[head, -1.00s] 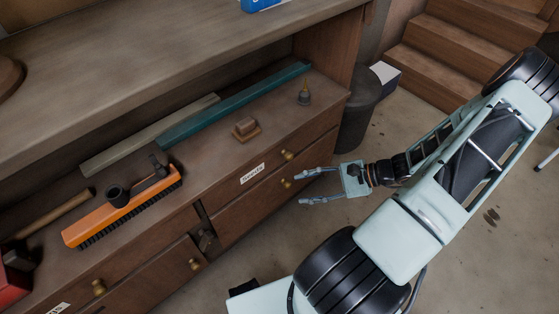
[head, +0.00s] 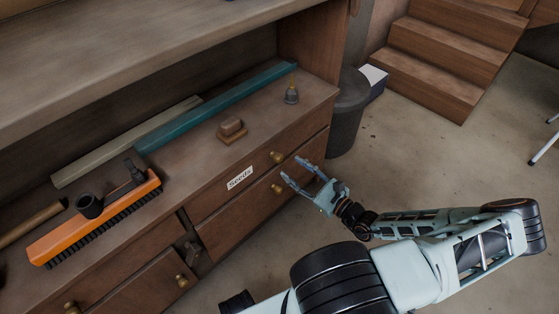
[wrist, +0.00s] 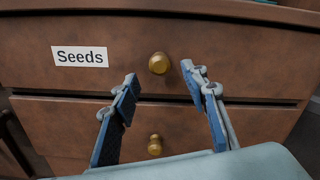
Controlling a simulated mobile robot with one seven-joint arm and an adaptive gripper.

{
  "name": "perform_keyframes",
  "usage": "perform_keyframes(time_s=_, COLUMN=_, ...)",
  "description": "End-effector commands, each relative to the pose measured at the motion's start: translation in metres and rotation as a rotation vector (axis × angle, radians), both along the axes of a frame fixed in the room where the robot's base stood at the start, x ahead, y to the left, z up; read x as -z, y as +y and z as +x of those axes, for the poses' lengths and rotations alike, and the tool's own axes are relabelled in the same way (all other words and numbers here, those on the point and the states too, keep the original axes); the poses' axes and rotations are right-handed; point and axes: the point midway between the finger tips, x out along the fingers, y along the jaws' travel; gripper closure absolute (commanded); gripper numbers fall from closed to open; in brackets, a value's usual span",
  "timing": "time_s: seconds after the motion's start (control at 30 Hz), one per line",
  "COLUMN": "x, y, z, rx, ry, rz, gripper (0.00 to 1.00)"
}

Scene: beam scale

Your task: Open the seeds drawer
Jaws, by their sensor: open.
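The seeds drawer (wrist: 110,80) is the upper drawer on the right of the wooden cabinet. It is shut and bears a white "Seeds" label (wrist: 80,56). Its round brass knob (wrist: 158,63) shows in the wrist view just beyond and between my fingertips; it also shows in the head view (head: 277,157). My gripper (wrist: 158,82) is open and empty, with one finger on either side of the knob's line and no visible contact. In the head view my gripper (head: 291,168) is in front of the drawer, close to the knobs.
A lower drawer with its own brass knob (wrist: 154,145) sits below. On the cabinet top are an orange brush (head: 95,220), a small wooden block (head: 232,130) and a bell (head: 291,90). A dark bin (head: 347,115) stands at the right end.

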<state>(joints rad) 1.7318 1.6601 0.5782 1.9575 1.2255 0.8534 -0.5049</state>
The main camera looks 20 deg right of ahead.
Motion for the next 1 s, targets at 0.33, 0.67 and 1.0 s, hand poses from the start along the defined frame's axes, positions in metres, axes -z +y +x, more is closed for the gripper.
perform_keyframes(time_s=0.33, x=0.002, y=0.021, z=0.055, rx=-0.003, ry=0.000, rz=0.000, gripper=0.59)
perform_keyframes(time_s=0.67, x=0.001, y=0.025, z=0.066, rx=-0.003, ry=0.001, rz=-0.002, gripper=0.59)
perform_keyframes(time_s=1.0, x=0.001, y=0.025, z=0.065, rx=-0.003, ry=0.001, rz=-0.002, gripper=0.85)
